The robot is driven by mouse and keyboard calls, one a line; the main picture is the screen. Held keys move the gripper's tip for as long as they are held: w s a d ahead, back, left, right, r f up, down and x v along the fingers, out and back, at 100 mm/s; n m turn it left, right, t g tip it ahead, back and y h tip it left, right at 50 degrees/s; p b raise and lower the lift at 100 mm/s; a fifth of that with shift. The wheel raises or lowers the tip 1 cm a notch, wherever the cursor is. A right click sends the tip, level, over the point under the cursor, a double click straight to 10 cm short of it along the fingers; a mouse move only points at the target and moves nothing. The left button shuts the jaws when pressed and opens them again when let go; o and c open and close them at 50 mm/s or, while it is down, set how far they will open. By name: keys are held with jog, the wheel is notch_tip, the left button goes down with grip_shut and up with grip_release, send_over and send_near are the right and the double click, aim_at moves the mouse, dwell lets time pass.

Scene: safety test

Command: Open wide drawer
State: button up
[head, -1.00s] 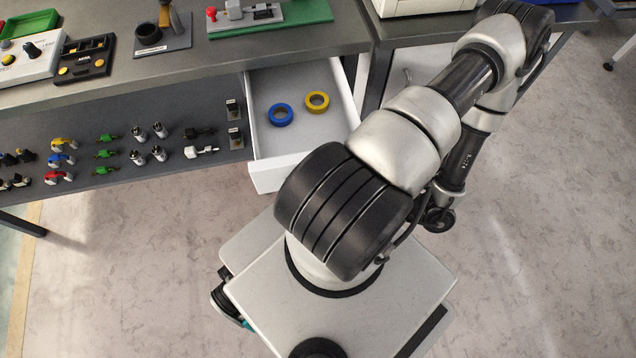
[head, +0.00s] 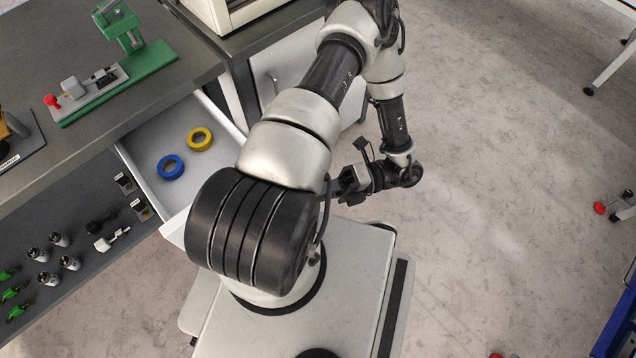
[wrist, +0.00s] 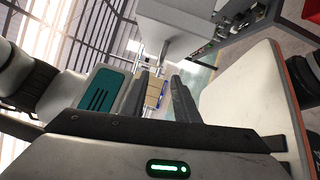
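A white drawer (head: 152,157) stands pulled out from under the grey workbench in the head view. A blue ring (head: 171,167) and a yellow ring (head: 200,139) lie in it. Part of the drawer's front is hidden behind my arm. My gripper (wrist: 160,97) is open in the wrist view, with two dark fingers apart and nothing visibly held between them. In the head view my gripper (head: 343,186) is at the end of my folded arm, to the right of the drawer and apart from it.
A white cabinet front with a handle (head: 272,82) is right of the drawer, partly behind my arm. A green-based fixture (head: 120,80) stands on the bench. Plugs and connectors lie on the lower shelf (head: 75,215). The floor at right (head: 490,170) is mostly open.

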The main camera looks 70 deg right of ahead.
jog(key=shift+v, duration=2.25)
jog(key=shift+s+d, duration=0.1)
